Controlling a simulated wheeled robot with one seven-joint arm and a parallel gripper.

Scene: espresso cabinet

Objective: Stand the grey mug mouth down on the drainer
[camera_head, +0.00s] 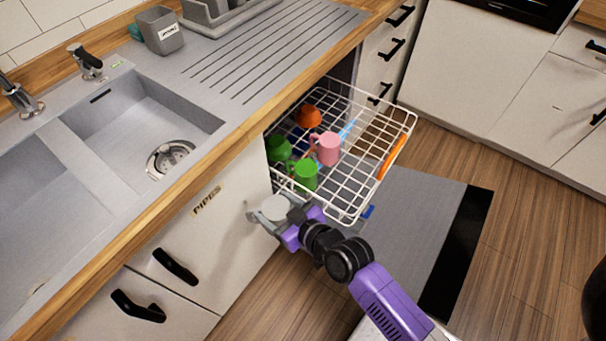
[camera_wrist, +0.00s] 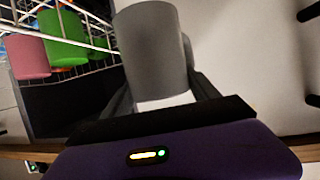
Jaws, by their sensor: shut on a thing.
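The grey mug (camera_head: 273,207) is between the fingers of my gripper (camera_head: 279,219), in front of the cabinet under the sink and below the worktop edge. In the wrist view the mug (camera_wrist: 155,48) shows as a plain grey cylinder between the dark fingers (camera_wrist: 163,100). My gripper is shut on it. I cannot tell which way its mouth faces, and no handle shows clearly. The grooved drainer (camera_head: 270,60) is part of the grey sink top, right of the basin, above and behind the gripper. Its grooved part is bare.
A white wire basket (camera_head: 387,110) is pulled out right of my gripper, holding green mugs (camera_head: 305,175), a pink mug (camera_head: 327,149) and an orange mug (camera_head: 308,116). A grey container (camera_head: 160,32) and a grey rack (camera_head: 215,14) stand at the back. The wooden worktop edge (camera_head: 225,140) juts above the gripper.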

